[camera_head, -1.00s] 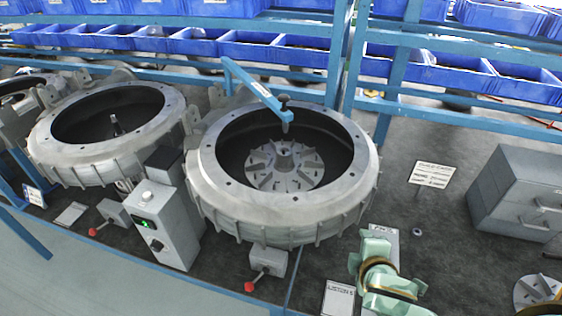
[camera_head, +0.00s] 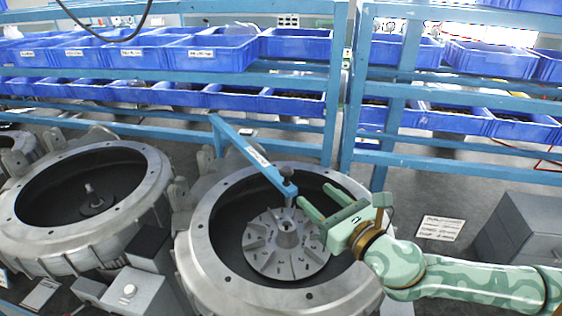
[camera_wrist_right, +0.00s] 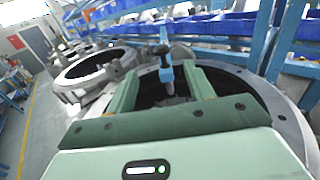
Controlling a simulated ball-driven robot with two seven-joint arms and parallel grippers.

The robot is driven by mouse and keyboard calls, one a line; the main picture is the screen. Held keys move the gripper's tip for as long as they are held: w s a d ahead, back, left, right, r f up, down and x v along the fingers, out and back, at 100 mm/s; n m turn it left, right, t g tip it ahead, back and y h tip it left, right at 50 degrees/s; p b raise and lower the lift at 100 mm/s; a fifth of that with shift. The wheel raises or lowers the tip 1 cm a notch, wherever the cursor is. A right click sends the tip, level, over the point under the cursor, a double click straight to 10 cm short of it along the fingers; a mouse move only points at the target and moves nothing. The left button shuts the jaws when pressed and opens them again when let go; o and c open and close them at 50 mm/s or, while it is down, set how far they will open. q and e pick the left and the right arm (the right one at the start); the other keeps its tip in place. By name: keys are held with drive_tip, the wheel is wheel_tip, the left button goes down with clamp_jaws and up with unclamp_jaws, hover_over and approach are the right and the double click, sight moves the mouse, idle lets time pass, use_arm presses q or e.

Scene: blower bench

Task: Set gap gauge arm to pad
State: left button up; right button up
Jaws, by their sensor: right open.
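The gap gauge arm (camera_head: 250,154) is a blue bar with a white label, reaching over the right-hand blower housing (camera_head: 203,237). Its dark-knobbed tip (camera_head: 288,188) hangs above the finned grey impeller (camera_head: 262,252) inside. My right gripper (camera_head: 318,203) is open, its two green fingers beside the arm's tip, pointing left and apart from it as far as I can tell. In the right wrist view the blue arm (camera_wrist_right: 167,72) stands between the open fingers, farther ahead. I cannot make out the pad. My left gripper is not in view.
A second blower housing (camera_head: 30,240) stands at left. Grey control boxes (camera_head: 130,290) sit between the housings. Blue shelving with blue bins (camera_head: 210,52) runs along the back. A grey cabinet (camera_head: 520,240) and a white sign (camera_head: 440,228) are at right.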

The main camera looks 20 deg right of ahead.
sight(282, 167)
drive_tip(key=w, duration=0.4)
drive_tip(key=w+a+p, duration=0.1)
drive_tip(key=w, duration=0.3)
drive_tip(key=w+p, duration=0.1)
drive_tip(key=w, duration=0.4)
drive_tip(key=shift+w+a+f, duration=0.1)
drive_tip(key=shift+a+f, duration=0.05)
drive_tip(key=shift+a, duration=0.25)
drive_tip(key=shift+w+a, duration=0.15)
drive_tip(key=shift+w, duration=0.4)
drive_tip(key=c, duration=0.3)
drive_tip(key=shift+s, duration=0.1)
clamp_jaws()
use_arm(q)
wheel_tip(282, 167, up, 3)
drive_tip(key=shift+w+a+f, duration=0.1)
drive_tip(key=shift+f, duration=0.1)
